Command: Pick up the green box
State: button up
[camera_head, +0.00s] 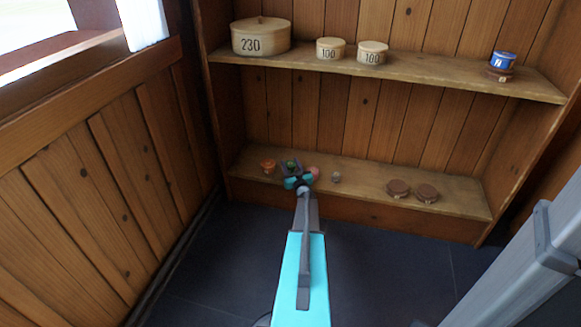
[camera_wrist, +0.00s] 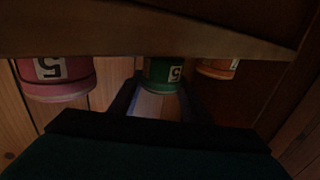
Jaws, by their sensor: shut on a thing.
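The green box (camera_wrist: 163,74) is small and round with a pale number label. It sits between the two dark fingers of my gripper (camera_wrist: 158,92), which is shut on it. In the head view the green box (camera_head: 290,163) shows between the dark fingers of my gripper (camera_head: 291,169), over the lower shelf. The wrist view is upside down, and the shelf's front edge hides part of the box. I cannot tell whether the box still touches the board.
A pink box (camera_wrist: 55,78) and an orange box (camera_wrist: 217,68) flank the green one closely. The lower shelf (camera_head: 460,203) also holds a small pale item (camera_head: 336,177) and two brown round boxes (camera_head: 398,188). The upper shelf (camera_head: 440,77) hangs above. A wooden wall (camera_head: 90,190) stands left.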

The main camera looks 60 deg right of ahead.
jog(key=shift+s+a+r+p, duration=0.15)
jog(key=shift+r+p, duration=0.1)
jog(key=shift+r, duration=0.35)
jog(key=shift+s+r+p, duration=0.1)
jog(key=shift+r+p, duration=0.1)
jog(key=shift+r, duration=0.4)
jog(key=r+p+v, duration=0.1)
jog(key=p+v, duration=0.2)
jog(key=v, duration=1.2)
jog(key=shift+s+d, duration=0.25)
jog(key=shift+s, duration=0.3)
